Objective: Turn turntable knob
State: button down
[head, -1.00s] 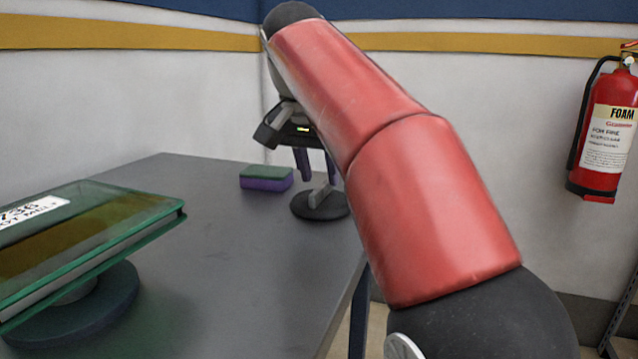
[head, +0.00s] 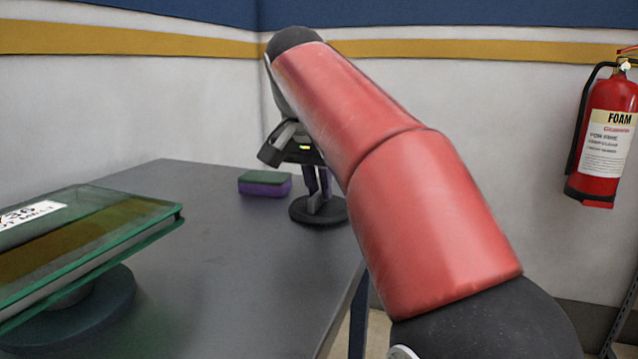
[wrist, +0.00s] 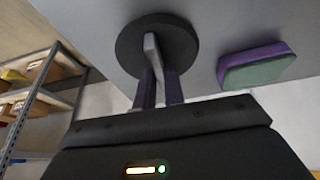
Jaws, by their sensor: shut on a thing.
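The knob is a round black disc (head: 325,217) on the grey table, with a pale grey upright lever on it. In the wrist view the disc (wrist: 128,50) is at upper middle and the lever (wrist: 151,48) runs down from it between my fingers. My gripper (head: 318,193) is above the disc, with its dark purple fingers closed on the lever. It also shows in the wrist view (wrist: 158,74). The turntable, a dark round base (head: 110,305), carries a tilted green-edged transparent slab (head: 120,225) at the left. My red arm hides the area behind it.
A sponge (head: 264,184), green above and purple below, lies on the table (head: 230,265) just left of the knob. A fire extinguisher (head: 604,135) hangs on the wall at right. Shelving (wrist: 40,95) shows at left in the wrist view. The table's middle is clear.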

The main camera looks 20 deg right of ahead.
aim_at(333, 212)
jog(key=shift+n, duration=0.3)
jog(key=n+y+p, duration=0.1)
jog(key=n, duration=0.1)
jog(key=n+t+p, duration=0.1)
jog(key=n, duration=0.1)
jog(key=shift+d+r+y, duration=0.1)
jog(key=shift+d+y, duration=0.05)
jog(key=shift+y, duration=0.25)
jog(key=n+y, duration=0.1)
jog(key=n, duration=0.2)
jog(key=n+y, duration=0.1)
jog(key=n, duration=0.2)
jog(key=shift+d, duration=0.1)
jog(key=c, duration=1.5)
grip_release()
jog(key=shift+v, duration=3.8)
jog(key=shift+d, duration=0.1)
